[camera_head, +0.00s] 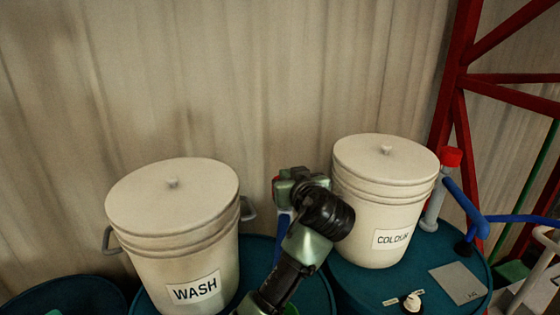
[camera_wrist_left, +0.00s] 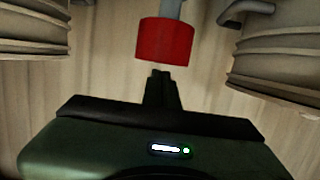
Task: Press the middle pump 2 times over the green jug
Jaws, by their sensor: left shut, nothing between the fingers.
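The middle pump stands between the two white tanks, largely hidden by my left arm. A bit of its red head (camera_head: 276,181) and a blue part (camera_head: 283,222) show in the head view. In the left wrist view the red head (camera_wrist_left: 165,42) fills the top middle, on a grey stem. My left gripper (camera_head: 290,178) is at the pump head; its fingers (camera_wrist_left: 162,83) are shut and empty, pointing at the red head. Whether they touch it I cannot tell. A sliver of green (camera_head: 291,309), possibly the green jug, shows beside my arm at the bottom edge. My right gripper is not in view.
The WASH tank (camera_head: 172,225) stands left and the COLOUR tank (camera_head: 385,200) right, both lidded, on teal drums. Another red-headed pump (camera_head: 451,157) with a blue hose (camera_head: 512,219) stands at right. A red frame (camera_head: 462,90) rises behind it.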

